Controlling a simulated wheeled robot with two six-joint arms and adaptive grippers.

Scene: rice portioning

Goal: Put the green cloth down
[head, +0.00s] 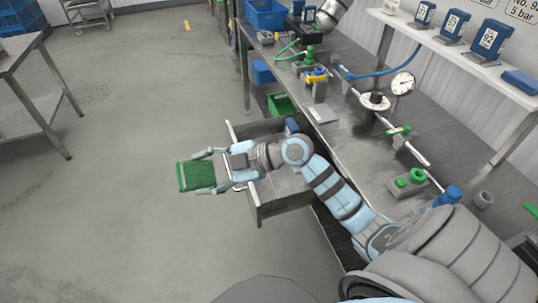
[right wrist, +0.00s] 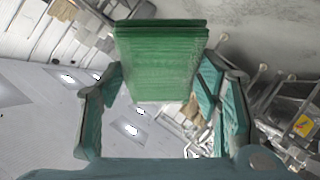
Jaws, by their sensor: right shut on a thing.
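The green cloth (head: 193,176) is a folded, block-like green pad. It is held out over the grey floor, just left of the open drawer in the head view. My right gripper (head: 205,173) is shut on it, with one finger along each side. In the right wrist view the cloth (right wrist: 160,62) sits between the fingertips of the right gripper (right wrist: 160,85), its layered edge at the top. My left gripper is not in view.
An open metal drawer (head: 257,205) sticks out from the workbench (head: 340,135) under my right arm. The bench carries valves, a pressure gauge (head: 403,83) and pipe fittings. A green bin (head: 283,105) stands beneath it. The floor at left is clear up to a metal table (head: 30,95).

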